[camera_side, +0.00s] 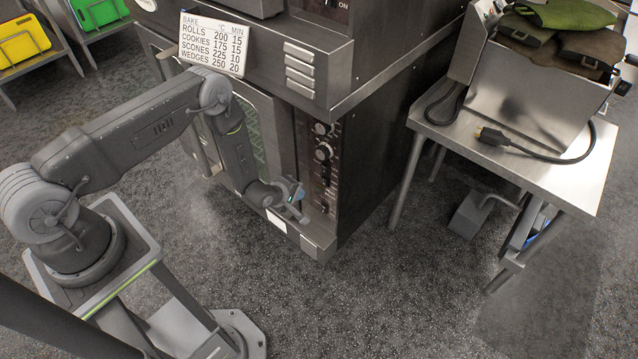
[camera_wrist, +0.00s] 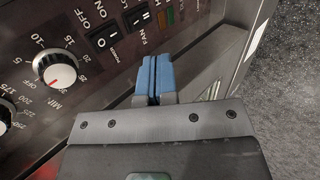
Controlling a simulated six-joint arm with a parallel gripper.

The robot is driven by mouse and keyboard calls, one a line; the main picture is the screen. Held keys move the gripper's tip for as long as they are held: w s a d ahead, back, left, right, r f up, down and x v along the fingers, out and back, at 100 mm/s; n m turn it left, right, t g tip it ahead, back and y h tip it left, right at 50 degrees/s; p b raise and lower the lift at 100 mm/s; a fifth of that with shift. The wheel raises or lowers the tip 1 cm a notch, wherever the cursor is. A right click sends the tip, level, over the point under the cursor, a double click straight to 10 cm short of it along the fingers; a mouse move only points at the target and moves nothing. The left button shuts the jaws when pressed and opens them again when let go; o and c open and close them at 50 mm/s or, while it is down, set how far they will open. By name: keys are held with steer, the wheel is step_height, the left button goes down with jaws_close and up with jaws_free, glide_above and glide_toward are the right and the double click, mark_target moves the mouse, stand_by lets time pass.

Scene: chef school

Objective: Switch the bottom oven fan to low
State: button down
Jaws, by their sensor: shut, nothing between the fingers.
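The bottom oven's control panel (camera_side: 325,140) faces my arm in the side view. In the wrist view the fan switch (camera_wrist: 139,18) is a black rocker with "II" marks, beside the FAN label, near the top edge. I cannot tell which way it is set. My gripper's blue fingers (camera_wrist: 153,80) are shut together and empty. They appear just below the power and fan switches in the wrist view; contact with the panel cannot be told. In the side view my gripper (camera_side: 298,207) is low in front of the oven, beside the lower part of the panel.
The power rocker (camera_wrist: 104,38) is left of the fan switch. A white timer knob (camera_wrist: 56,70) lies further left. A steel table (camera_side: 450,135) with a corded appliance stands right of the oven. The floor between is mostly clear.

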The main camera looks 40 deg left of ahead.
mark_target(324, 181)
steer(key=x, duration=0.3)
steer(key=w+r+x, duration=0.1)
steer(key=x, duration=0.5)
steer(key=shift+w, duration=0.4)
steer(key=shift+w+r, duration=0.15)
steer(key=shift+w, duration=0.5)
steer(key=shift+w+r, duration=0.1)
steer(key=shift+w, duration=0.15)
steer(key=shift+r, duration=0.15)
steer(key=shift+r, duration=0.65)
